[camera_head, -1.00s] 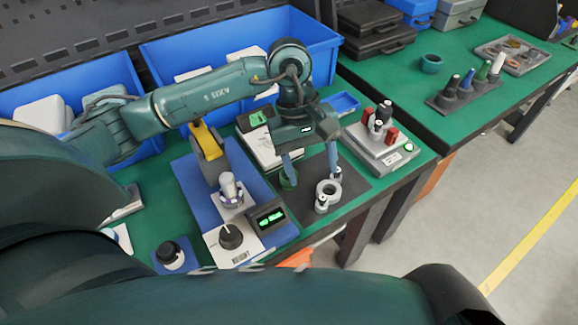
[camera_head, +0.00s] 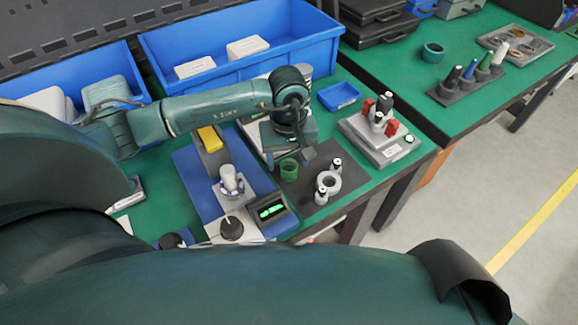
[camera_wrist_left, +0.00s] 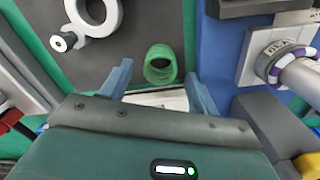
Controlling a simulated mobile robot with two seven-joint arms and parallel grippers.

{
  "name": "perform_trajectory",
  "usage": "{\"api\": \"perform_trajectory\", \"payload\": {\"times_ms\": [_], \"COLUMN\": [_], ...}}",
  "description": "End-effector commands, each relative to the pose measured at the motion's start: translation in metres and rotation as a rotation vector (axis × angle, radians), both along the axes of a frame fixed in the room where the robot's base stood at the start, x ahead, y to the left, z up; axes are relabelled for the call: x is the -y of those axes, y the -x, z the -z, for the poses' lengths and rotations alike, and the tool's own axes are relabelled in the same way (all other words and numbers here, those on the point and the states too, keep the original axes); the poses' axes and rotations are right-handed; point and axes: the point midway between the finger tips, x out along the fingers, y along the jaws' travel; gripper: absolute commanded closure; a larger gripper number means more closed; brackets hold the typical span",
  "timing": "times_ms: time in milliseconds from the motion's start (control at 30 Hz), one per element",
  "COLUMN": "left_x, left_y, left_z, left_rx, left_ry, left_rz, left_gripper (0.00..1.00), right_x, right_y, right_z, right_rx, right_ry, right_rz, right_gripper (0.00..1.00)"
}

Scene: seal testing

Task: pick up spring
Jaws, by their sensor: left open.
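The spring (camera_head: 289,168) is a green coil standing on the dark grey mat (camera_head: 311,197), at the mat's far left part. In the left wrist view the spring (camera_wrist_left: 160,62) lies ahead of the gap between the two blue-grey fingers, apart from both. My left gripper (camera_head: 290,155) is open and empty, just behind the spring in the head view. Its fingers are mostly hidden there, but the open gripper shows clearly in the left wrist view (camera_wrist_left: 158,82). My right gripper is not in view.
A test stand (camera_head: 230,182) with a display (camera_head: 270,211) is to the left. A fixture with red parts (camera_head: 380,130) is at the right; a blue tray (camera_head: 339,96) lies behind.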

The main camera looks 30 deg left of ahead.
Motion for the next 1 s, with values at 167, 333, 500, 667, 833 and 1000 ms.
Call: {"api": "perform_trajectory", "payload": {"times_ms": [167, 333, 500, 667, 833, 1000], "left_x": [0.0, 0.0, 0.0, 0.0, 0.0, 0.0], "left_y": [0.0, 0.0, 0.0, 0.0, -0.001, -0.001], "left_z": [0.021, 0.025, 0.025, 0.025, 0.024, 0.024], "left_rx": [-0.001, 0.001, 0.001, 0.001, 0.001, 0.001], "left_ry": [0.0, 0.0, 0.0, 0.0, 0.0, 0.0], "left_rz": [-0.001, 0.001, 0.0, 0.0, 0.0, 0.0], "left_gripper": [0.39, 0.39, 0.44, 0.57, 0.71, 0.85], "right_x": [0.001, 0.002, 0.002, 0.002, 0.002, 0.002], "right_y": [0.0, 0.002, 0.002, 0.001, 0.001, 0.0], "right_z": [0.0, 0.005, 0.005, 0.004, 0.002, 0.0], "right_rx": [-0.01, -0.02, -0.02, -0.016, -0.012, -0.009], "right_ry": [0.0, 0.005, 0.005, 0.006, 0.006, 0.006], "right_rz": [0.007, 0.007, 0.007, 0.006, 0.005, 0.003], "right_gripper": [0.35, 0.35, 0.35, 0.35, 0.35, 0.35]}}
